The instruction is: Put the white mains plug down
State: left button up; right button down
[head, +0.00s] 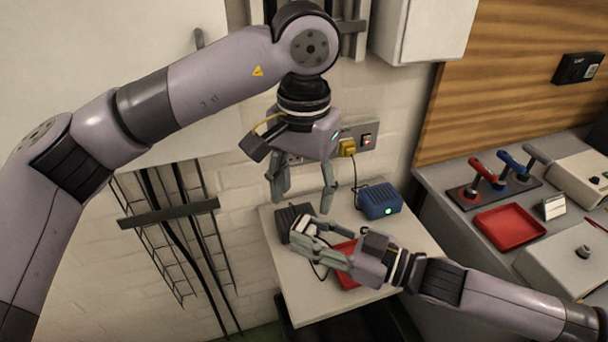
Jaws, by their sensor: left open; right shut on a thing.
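The white mains plug (300,223) is between the fingertips of my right gripper (306,232), which is shut on it. The plug is at the dark ribbed box on the small white table; I cannot tell whether it touches the box. The fingers partly hide the plug, and a dark cable runs below it. My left gripper (303,204) is open and empty, pointing down, above and in front of the wall in this view, close over the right gripper's fingertips.
The white table (303,306) also bears the dark ribbed box (287,217), a blue box (380,201) with a green light and a red tray (345,277) partly behind my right gripper. A yellow plug (347,147) sits in the wall socket panel (366,141). A grey bench (445,180) stands right.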

aim_at(303, 226)
pick_arm(q)
notch_tip(303, 226, down, 10)
jog(key=shift+r, duration=0.2)
jog(key=shift+c, duration=0.5)
jog(key=c, duration=1.1)
jog(key=shift+c, duration=0.2)
pick_arm(e)
jog(key=c, duration=1)
grip_release()
